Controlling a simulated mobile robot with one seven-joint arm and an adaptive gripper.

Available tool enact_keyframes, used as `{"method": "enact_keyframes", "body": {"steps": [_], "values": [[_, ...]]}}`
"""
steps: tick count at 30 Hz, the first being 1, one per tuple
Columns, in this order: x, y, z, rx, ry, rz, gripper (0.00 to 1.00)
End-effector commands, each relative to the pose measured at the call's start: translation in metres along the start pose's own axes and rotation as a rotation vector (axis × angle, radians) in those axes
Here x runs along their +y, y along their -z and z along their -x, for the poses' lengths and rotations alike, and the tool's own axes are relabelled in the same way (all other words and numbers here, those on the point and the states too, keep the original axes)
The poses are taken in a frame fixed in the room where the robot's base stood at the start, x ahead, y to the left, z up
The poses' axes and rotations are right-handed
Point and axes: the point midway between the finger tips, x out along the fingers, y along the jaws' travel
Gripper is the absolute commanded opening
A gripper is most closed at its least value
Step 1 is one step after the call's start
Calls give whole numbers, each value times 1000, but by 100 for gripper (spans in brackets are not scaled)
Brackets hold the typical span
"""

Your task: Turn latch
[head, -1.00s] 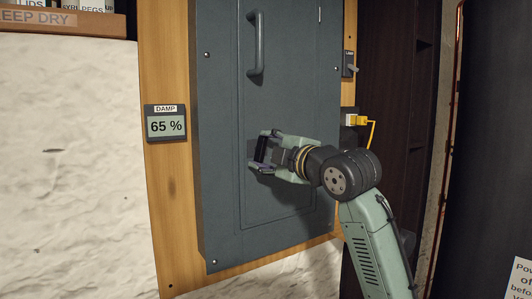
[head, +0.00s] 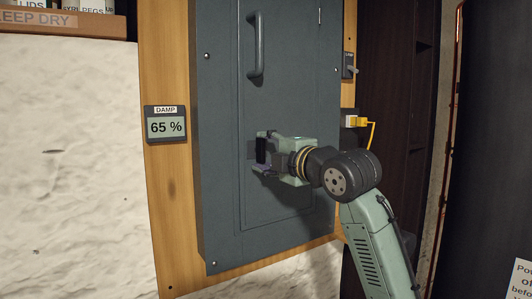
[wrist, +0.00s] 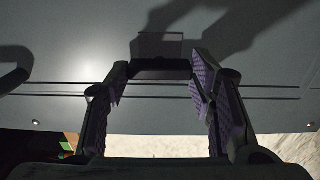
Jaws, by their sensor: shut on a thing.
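The latch (head: 261,150) is a short dark bar on the left edge of the grey cabinet door (head: 285,110). It stands about upright in the head view. In the wrist view the latch (wrist: 160,69) lies crosswise between the fingers, in front of a small square plate (wrist: 160,44). My gripper (head: 263,151) reaches in from the right and is shut on the latch, one finger above and one below. In the wrist view my gripper (wrist: 159,78) has its purple ridged pads at the two ends of the bar. The exact contact is dark.
A fixed door handle (head: 256,45) is above my gripper. A humidity display (head: 166,124) reading 65 % hangs to the left on the wooden board. A small switch (head: 349,66) and a yellow plug (head: 355,121) sit to the right, near my arm.

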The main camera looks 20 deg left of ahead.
Motion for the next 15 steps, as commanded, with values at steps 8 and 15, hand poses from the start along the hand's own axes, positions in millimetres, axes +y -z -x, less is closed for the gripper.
{"method": "enact_keyframes", "body": {"steps": [8, 15], "values": [[0, 0, 0, 0, 0, 2, 64], [0, 0, 0, 0, 0, 1, 70]]}}
